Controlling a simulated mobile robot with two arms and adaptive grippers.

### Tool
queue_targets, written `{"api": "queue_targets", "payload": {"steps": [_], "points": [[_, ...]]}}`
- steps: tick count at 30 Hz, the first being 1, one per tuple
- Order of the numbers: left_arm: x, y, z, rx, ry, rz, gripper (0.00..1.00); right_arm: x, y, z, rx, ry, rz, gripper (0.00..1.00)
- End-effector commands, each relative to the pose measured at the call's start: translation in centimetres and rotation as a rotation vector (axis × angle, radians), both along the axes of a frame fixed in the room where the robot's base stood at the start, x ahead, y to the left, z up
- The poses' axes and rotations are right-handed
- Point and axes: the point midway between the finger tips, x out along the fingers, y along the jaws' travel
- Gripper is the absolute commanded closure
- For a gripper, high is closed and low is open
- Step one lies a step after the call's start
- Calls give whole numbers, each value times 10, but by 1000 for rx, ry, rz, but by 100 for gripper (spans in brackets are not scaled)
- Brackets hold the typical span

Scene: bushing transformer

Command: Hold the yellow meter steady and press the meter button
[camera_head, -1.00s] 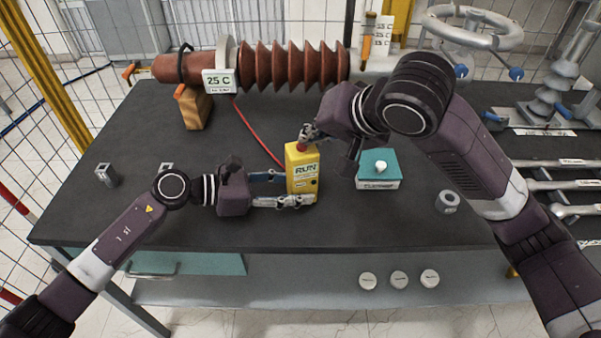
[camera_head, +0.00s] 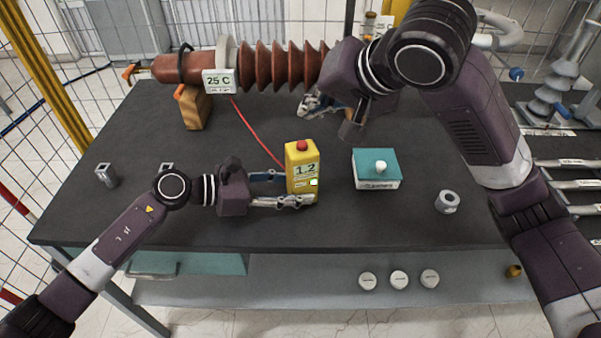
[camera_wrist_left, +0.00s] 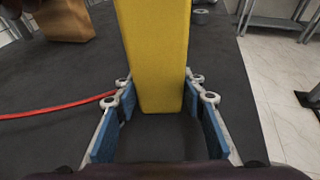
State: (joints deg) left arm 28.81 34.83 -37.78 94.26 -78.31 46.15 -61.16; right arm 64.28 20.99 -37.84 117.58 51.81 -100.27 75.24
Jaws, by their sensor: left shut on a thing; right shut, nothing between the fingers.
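The yellow meter (camera_head: 302,168) stands upright on the dark table, with a red button (camera_head: 302,146) on top. Its display (camera_head: 306,169) reads "1.2" and a small green light shows below. My left gripper (camera_head: 296,188) is shut on the meter's sides from the left. In the left wrist view the meter (camera_wrist_left: 155,50) stands between the blue finger pads. My right gripper (camera_head: 312,106) is shut and empty, behind the meter and apart from it, near the brown bushing; its fingers are partly hidden by its own wrist.
The ribbed brown bushing (camera_head: 285,66) lies along the back, with a "25 C" sign (camera_head: 219,81). A red cable (camera_head: 255,131) runs towards the meter. A teal-topped box (camera_head: 376,163) with a white knob stands to the right, and a grey metal ring (camera_head: 447,202) beyond it.

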Motion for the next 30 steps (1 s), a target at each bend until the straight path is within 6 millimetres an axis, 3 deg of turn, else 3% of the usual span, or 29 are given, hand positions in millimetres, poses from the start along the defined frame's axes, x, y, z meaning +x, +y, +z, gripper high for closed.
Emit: {"api": "queue_targets", "payload": {"steps": [4,5,10,20,23,30], "points": [[0,0,0,0,0,1,76,0,0,0,0,0,0,100],[0,0,0,0,0,1,60,0,0,0,0,0,0,100],[0,0,0,0,0,1,42,0,0,0,0,0,0,100],[-1,3,1,1,0,1,42,0,0,0,0,-1,-1,100],[-3,13,3,3,0,3,42,0,0,0,0,-1,-1,100],[-17,58,17,4,-1,3,42,0,0,0,0,-1,-1,100]]}}
